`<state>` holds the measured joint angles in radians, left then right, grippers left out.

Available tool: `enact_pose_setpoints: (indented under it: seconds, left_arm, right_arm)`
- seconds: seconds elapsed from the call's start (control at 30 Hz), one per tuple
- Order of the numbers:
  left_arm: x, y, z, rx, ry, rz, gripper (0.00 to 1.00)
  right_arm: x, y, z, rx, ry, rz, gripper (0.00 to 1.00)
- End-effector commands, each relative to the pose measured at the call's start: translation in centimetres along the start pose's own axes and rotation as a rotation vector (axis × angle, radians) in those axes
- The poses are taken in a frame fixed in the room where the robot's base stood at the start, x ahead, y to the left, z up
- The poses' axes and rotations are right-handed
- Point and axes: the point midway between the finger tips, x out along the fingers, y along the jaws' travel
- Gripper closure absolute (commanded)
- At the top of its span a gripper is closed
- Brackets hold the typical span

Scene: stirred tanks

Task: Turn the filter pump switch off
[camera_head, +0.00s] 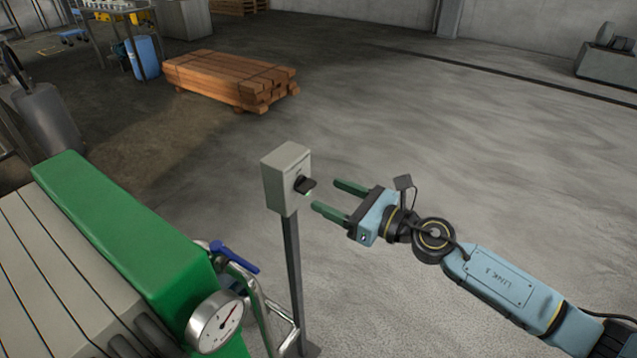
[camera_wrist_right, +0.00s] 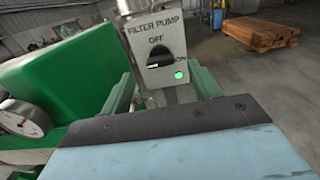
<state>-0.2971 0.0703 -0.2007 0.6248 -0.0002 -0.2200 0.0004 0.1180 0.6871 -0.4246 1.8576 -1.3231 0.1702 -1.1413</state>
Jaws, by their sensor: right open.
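The filter pump switch box (camera_head: 281,178) is a grey box on a thin dark post, with a black rotary knob (camera_head: 305,185) on its face. In the right wrist view the box (camera_wrist_right: 136,38) reads "FILTER PUMP", with "OFF" above the knob (camera_wrist_right: 159,58) and "ON" to its right. The knob's handle lies about level, and a green lamp (camera_wrist_right: 181,75) at lower right is lit. My right gripper (camera_head: 332,198) is open, its two green fingers pointing at the box from the right, apart from the knob. My left gripper is not in view.
A green-ended filter press (camera_head: 118,225) with a pressure gauge (camera_head: 215,322) and blue-handled valve (camera_head: 234,256) stands left of the post. A stack of timber (camera_head: 228,78) lies behind.

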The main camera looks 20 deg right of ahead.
Motion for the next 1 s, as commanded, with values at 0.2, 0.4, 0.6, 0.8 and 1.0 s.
enact_pose_setpoints:
  seconds: [0.2, 0.4, 0.6, 0.8, 1.0]
  left_arm:
    - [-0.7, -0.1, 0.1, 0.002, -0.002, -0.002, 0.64]
    - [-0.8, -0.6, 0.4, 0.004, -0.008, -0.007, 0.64]
    - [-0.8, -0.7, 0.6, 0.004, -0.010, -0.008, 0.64]
    - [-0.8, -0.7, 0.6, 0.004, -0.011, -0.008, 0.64]
    - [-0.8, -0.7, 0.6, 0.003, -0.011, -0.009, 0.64]
  right_arm:
    - [3.2, 0.0, 0.1, 0.002, -0.001, -0.001, 0.38]
    - [4.2, 0.0, -0.1, 0.003, 0.001, 0.000, 0.38]
    - [4.2, 0.0, -0.1, 0.002, 0.001, 0.000, 0.38]
    - [4.2, 0.0, -0.1, 0.002, 0.001, 0.000, 0.59]
    - [4.2, 0.0, -0.1, 0.002, 0.001, 0.000, 0.83]
